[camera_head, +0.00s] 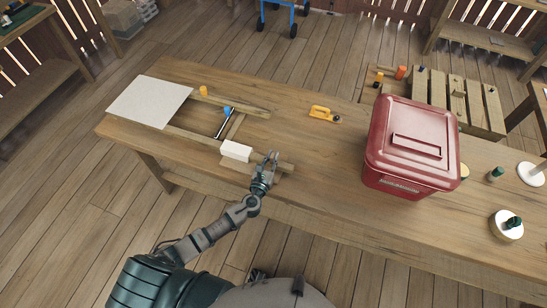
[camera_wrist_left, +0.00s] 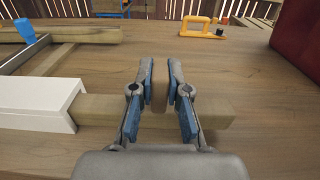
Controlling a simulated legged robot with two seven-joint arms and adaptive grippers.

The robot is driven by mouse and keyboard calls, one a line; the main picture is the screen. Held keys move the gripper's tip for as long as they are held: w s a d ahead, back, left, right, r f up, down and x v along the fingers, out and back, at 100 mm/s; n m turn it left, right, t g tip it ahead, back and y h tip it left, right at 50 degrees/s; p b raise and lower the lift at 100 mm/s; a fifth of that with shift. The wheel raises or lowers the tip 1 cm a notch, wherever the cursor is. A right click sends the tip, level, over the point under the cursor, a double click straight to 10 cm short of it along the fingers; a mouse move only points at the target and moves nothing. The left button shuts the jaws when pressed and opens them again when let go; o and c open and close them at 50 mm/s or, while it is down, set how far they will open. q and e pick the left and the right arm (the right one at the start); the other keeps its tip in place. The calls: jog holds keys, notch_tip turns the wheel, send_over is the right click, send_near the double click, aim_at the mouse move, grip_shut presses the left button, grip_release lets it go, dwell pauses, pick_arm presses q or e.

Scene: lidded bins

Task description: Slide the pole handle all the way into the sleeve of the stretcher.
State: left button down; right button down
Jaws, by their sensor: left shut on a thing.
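The stretcher has a flat white panel (camera_head: 150,101) at the left of the table, with two wooden rails running right from it. A white box-shaped sleeve (camera_head: 236,150) sits around the near rail, and it also shows in the left wrist view (camera_wrist_left: 42,104). The wooden pole handle (camera_head: 287,167) extends right from the sleeve; its free end (camera_wrist_left: 215,111) shows in the left wrist view. My left gripper (camera_head: 271,158) is shut on an upright wooden part of the handle, just right of the sleeve. How deep the handle sits inside is hidden. My right gripper is not in view.
A red lidded bin (camera_head: 408,145) stands to the right on the table. A yellow-orange tool (camera_head: 322,113) lies behind the gripper. The tabletop between gripper and bin is clear.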

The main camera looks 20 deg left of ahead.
pick_arm(q)
jog(key=shift+a, duration=1.05)
jog(key=shift+d, duration=0.1)
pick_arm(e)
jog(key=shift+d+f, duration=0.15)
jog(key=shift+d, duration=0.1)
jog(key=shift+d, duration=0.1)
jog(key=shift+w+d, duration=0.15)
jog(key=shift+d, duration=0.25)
pick_arm(q)
jog(key=shift+a, duration=0.2)
